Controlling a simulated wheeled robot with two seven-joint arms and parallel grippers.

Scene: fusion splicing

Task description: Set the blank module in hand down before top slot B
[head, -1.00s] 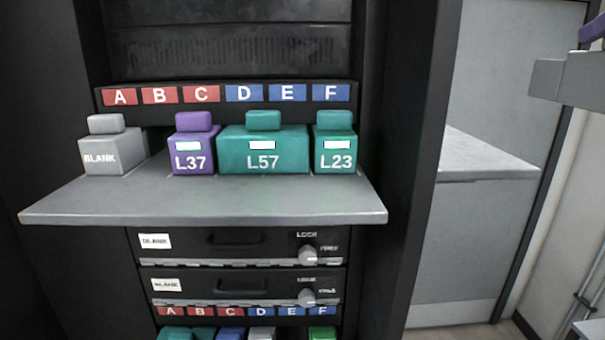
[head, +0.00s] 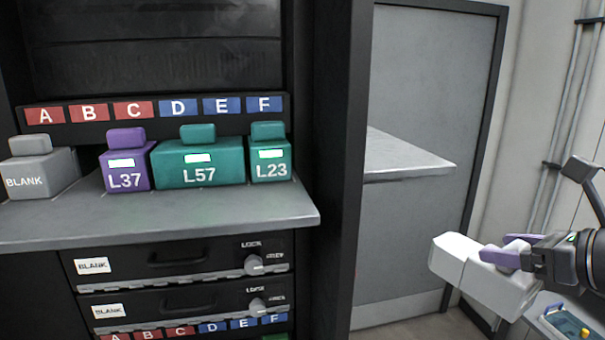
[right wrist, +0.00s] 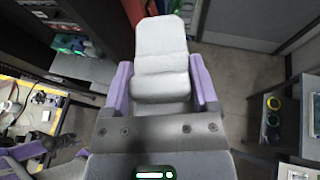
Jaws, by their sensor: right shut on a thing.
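My right gripper (head: 515,257) is at the lower right of the head view, shut on a light grey blank module (head: 467,268). It holds the module in the air, well to the right of the rack. In the right wrist view the module (right wrist: 161,55) sits between the purple fingers. Slot label B (head: 89,113) is the second red tag on the top row. Below it, between the seated grey BLANK module (head: 38,178) and the purple L37 module (head: 127,170), is a dark gap. The grey shelf (head: 200,219) extends in front of the slots.
Teal modules L57 (head: 200,172) and L23 (head: 270,167) stand right of L37. A dark rack post (head: 335,170) and a grey side ledge (head: 405,160) lie between the held module and the shelf. Drawers with knobs (head: 254,264) are below the shelf.

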